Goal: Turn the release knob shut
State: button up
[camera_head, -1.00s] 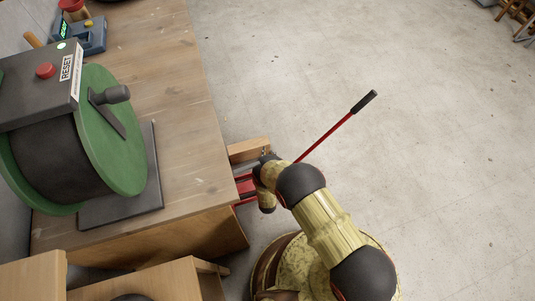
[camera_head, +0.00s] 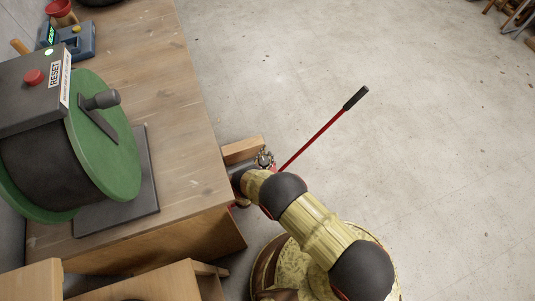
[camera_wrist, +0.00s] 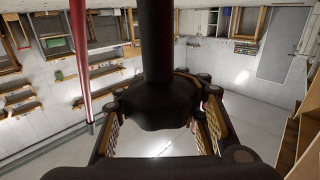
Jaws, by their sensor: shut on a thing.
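The red lever (camera_head: 318,137) with a black grip slants up from beside the workbench; it also shows as a red bar in the wrist view (camera_wrist: 80,60). Its red base is mostly hidden behind my arm. In the wrist view a dark rounded piece on a thick shaft, apparently the release knob (camera_wrist: 155,45), lies between the fingers of my gripper (camera_wrist: 165,105). The fingers are closed on its sides. In the head view my gripper (camera_head: 263,159) is small and partly hidden by my wrist, low beside the bench; the knob cannot be made out there.
The wooden workbench (camera_head: 185,110) stands at left with a green hose reel (camera_head: 105,140) and its grey RESET box (camera_head: 30,90). A wooden block (camera_head: 242,150) juts out by the bench side near my gripper. Wooden boxes (camera_head: 150,282) stand at lower left.

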jog(key=shift+a, duration=0.1)
jog(key=o, duration=1.3)
jog(key=shift+o, duration=0.3)
jog(key=shift+w+n+y, duration=0.1)
jog(key=shift+n+y, duration=0.2)
